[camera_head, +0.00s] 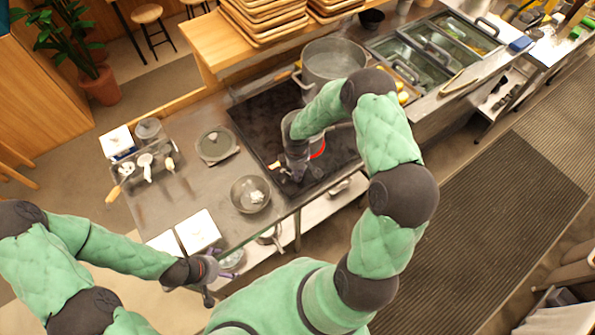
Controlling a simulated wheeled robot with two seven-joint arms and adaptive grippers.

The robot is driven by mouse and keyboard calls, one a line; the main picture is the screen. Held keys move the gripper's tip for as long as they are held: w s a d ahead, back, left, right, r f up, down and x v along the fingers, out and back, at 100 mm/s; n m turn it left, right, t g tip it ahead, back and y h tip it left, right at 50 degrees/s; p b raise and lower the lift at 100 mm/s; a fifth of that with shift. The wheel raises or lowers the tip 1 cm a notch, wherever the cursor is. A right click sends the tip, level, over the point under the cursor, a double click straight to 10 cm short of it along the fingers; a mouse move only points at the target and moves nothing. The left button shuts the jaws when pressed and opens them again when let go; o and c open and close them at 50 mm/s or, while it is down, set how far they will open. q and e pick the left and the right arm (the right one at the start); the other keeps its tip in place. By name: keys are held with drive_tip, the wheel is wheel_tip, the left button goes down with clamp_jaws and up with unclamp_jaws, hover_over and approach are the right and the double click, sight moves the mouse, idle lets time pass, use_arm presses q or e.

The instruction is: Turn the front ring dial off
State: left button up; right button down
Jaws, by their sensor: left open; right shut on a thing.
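The black cooktop (262,118) is set into the steel counter. Its front ring (317,147) glows red beside my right gripper. My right gripper (298,178) points down at the cooktop's front edge, where the dials are. It is shut on what appears to be the front ring dial; its own fingers and wrist hide most of the dial, so I cannot tell the dial's angle. My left gripper (210,285) is open and empty, low in front of the counter's front edge.
A large metal pot (333,62) stands at the back of the cooktop. A metal bowl (250,194), a scale-like device (216,145) and a utensil tray (145,178) sit on the counter to the left. Covered food bins (430,60) lie to the right.

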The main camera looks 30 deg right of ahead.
drive_tip(key=shift+a+n, duration=0.1)
drive_tip(key=shift+n, duration=2.2)
drive_tip(key=shift+w, duration=0.1)
drive_tip(key=c, duration=1)
unclamp_jaws()
drive_tip(key=shift+c, duration=0.2)
drive_tip(key=shift+r, duration=0.1)
wheel_tip(320, 180, up, 12)
